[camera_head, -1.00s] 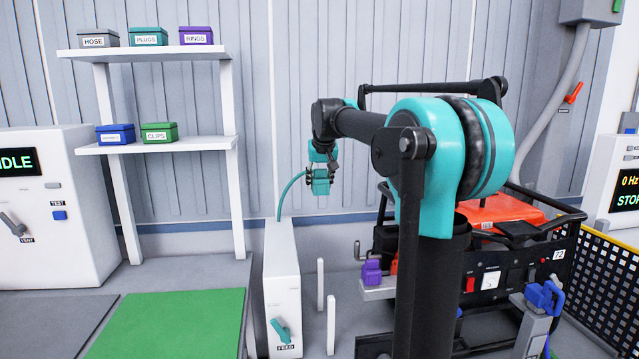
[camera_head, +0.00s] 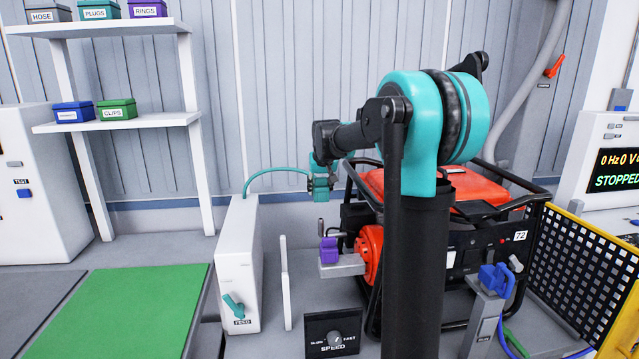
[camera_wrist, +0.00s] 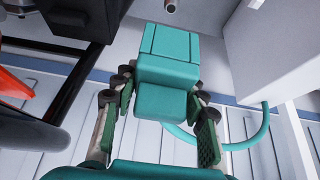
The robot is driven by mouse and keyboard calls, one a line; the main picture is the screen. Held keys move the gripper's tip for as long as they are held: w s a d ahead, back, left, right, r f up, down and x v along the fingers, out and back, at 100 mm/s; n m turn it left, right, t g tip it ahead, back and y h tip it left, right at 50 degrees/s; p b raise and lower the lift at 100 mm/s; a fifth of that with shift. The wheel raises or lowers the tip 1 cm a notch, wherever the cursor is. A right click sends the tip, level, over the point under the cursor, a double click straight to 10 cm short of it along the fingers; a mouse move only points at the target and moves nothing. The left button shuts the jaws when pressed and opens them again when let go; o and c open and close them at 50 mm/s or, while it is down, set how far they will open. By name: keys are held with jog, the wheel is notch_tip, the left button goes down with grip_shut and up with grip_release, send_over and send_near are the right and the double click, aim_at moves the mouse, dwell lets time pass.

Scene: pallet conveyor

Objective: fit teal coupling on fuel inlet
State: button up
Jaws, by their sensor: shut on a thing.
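The teal coupling (camera_head: 321,190) is a blocky piece on the end of a teal hose (camera_head: 272,174) that rises from the white FEED box (camera_head: 238,270). My gripper (camera_head: 320,183) is shut on it and holds it in the air, left of the red-and-black generator (camera_head: 462,232). In the wrist view the coupling (camera_wrist: 168,58) sits between the two fingers of my gripper (camera_wrist: 163,92). A small grey upright pipe (camera_head: 321,229), perhaps the fuel inlet, stands below the coupling, apart from it. A grey pipe end (camera_wrist: 170,5) shows at the wrist view's top edge.
A purple block (camera_head: 329,250) sits on a grey ledge beside the generator. A yellow mesh guard (camera_head: 587,270) is at right. Shelves with boxes (camera_head: 116,109) stand at left.

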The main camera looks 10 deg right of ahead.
notch_tip(320, 180, down, 9)
dwell(0.8)
jog(key=shift+f, duration=0.9)
dwell(0.6)
jog(key=o, duration=1.3)
jog(key=shift+o, duration=0.2)
jog(key=o, duration=0.6)
jog(key=shift+r, duration=0.1)
jog(key=shift+r, duration=3.9)
